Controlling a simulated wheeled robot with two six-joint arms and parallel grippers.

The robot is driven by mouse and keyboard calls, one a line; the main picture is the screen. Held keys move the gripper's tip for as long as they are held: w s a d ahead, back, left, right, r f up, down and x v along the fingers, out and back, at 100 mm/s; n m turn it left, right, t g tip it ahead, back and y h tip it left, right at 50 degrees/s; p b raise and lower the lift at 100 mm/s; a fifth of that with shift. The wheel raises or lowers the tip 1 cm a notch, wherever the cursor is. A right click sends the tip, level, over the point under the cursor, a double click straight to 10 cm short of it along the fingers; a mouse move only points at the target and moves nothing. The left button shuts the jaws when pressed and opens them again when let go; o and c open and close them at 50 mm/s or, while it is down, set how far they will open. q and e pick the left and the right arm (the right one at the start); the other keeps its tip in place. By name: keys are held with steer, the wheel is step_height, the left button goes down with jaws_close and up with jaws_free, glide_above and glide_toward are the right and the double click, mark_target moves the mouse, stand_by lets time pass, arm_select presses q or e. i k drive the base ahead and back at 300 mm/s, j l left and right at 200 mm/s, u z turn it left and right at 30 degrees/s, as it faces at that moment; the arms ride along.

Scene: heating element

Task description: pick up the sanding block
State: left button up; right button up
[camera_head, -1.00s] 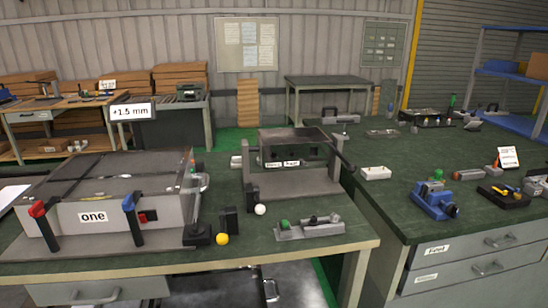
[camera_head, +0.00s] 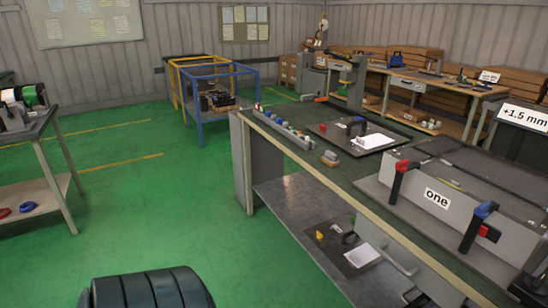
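A small block with a tan-brown and grey body (camera_head: 330,158) lies on the green bench top near its front edge, left of the box labelled "one"; it may be the sanding block, but it is too small to tell for sure. Neither of my grippers can be made out in this view, and nothing is seen touching the block.
The heating box labelled "one" (camera_head: 437,198) with red and blue clamps stands right of the block. A rack of small parts (camera_head: 283,128) and a dark board with a white sheet (camera_head: 375,141) lie behind it. Open green floor (camera_head: 150,200) is left of the bench.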

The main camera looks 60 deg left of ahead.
mark_target(330, 159)
steer(key=u, duration=1.45)
